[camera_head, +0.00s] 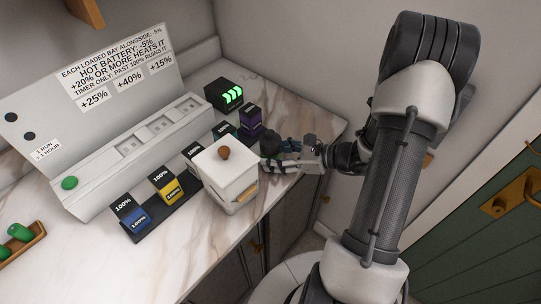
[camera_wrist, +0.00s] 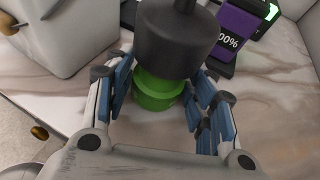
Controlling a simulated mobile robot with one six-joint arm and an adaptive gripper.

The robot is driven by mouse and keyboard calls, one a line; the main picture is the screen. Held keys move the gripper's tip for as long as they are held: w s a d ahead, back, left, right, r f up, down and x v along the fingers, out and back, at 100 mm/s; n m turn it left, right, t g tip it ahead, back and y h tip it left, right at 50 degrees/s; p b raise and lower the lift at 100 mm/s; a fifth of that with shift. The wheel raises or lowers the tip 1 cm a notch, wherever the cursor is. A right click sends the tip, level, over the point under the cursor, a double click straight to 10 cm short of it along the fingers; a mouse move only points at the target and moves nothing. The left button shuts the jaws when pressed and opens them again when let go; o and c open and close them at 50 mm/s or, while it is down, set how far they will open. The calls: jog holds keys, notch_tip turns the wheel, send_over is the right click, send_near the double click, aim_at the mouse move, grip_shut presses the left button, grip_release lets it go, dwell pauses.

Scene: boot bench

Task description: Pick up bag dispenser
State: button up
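The thing I take to be the bag dispenser is a green cylinder with a wide dark grey top. In the wrist view, its green body (camera_wrist: 157,92) stands upright on the marble top between my fingers. In the head view, its dark top (camera_head: 269,143) shows just right of the white box; the rest is mostly hidden. My gripper (camera_head: 272,160) reaches in low from the right. In the wrist view, my gripper (camera_wrist: 160,85) has its blue-padded fingers spread on both sides of the green body. The fingers look very near it; firm contact is not clear.
A white lidded box (camera_head: 226,174) with a brown knob stands close left of my gripper. A purple battery (camera_head: 251,118) and a black unit with green lights (camera_head: 225,94) stand behind. Blue (camera_head: 131,214) and yellow (camera_head: 165,187) batteries stand left. The counter's front edge is near.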

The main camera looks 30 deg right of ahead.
jog(key=c, duration=0.7)
jog(key=shift+o, duration=0.2)
